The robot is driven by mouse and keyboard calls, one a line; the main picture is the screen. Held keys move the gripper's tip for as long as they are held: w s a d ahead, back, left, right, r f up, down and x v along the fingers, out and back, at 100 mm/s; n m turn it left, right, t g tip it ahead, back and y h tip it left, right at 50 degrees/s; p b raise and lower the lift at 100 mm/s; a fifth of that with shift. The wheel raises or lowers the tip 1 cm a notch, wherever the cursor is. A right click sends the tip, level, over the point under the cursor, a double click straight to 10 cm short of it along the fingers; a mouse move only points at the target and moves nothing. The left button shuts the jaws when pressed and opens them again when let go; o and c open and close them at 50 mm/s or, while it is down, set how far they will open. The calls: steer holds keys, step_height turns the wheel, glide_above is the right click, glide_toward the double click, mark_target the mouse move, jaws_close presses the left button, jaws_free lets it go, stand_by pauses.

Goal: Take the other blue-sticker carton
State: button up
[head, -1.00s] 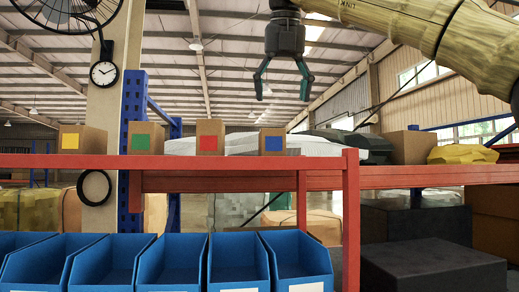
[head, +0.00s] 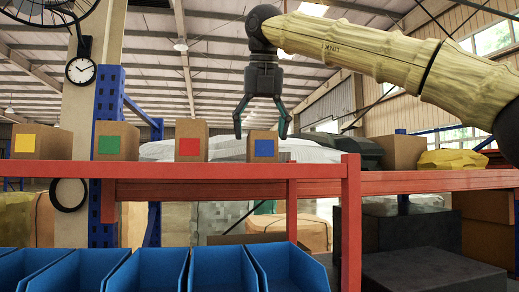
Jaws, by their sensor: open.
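One carton with a blue sticker (head: 262,147) stands upright on the red shelf (head: 215,170), at the right end of a row of small brown cartons. My gripper (head: 262,137) is open and points down over this carton. Its two fingers appear on either side of the carton's upper part. I cannot tell from this view whether they touch it or how they line up in depth. I see no second blue-sticker carton.
Cartons with red (head: 191,140), green (head: 115,141) and yellow (head: 40,143) stickers stand to the left. A plain carton (head: 398,152) and a yellow bag (head: 456,158) lie to the right. White sacks (head: 308,148) show behind. Blue bins (head: 215,268) line the front below.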

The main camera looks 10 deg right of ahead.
mark_target(263, 143)
steer(key=shift+w+d+f+p, duration=0.15)
steer(key=shift+w+f+p, duration=0.4)
steer(key=shift+w+f, duration=0.4)
steer(key=s, duration=0.1)
steer(key=s+f, duration=0.1)
steer(key=shift+s+d, duration=0.15)
steer(key=shift+s, duration=0.15)
steer(key=shift+w+f, duration=0.1)
steer(key=shift+f, duration=0.1)
steer(key=shift+w+f, duration=0.25)
steer(key=shift+w, duration=0.3)
steer(key=shift+w+f, duration=0.25)
steer(key=shift+w, duration=0.3)
steer(key=shift+s+r, duration=0.25)
steer(key=shift+s, duration=0.5)
steer(key=shift+w+f, duration=0.35)
steer(key=shift+w, duration=0.15)
steer(key=shift+s+r, duration=0.15)
steer(key=shift+s, duration=0.2)
steer(key=shift+w, duration=0.2)
steer(key=c, duration=0.8)
steer(key=shift+s, duration=0.1)
steer(key=c, duration=0.4)
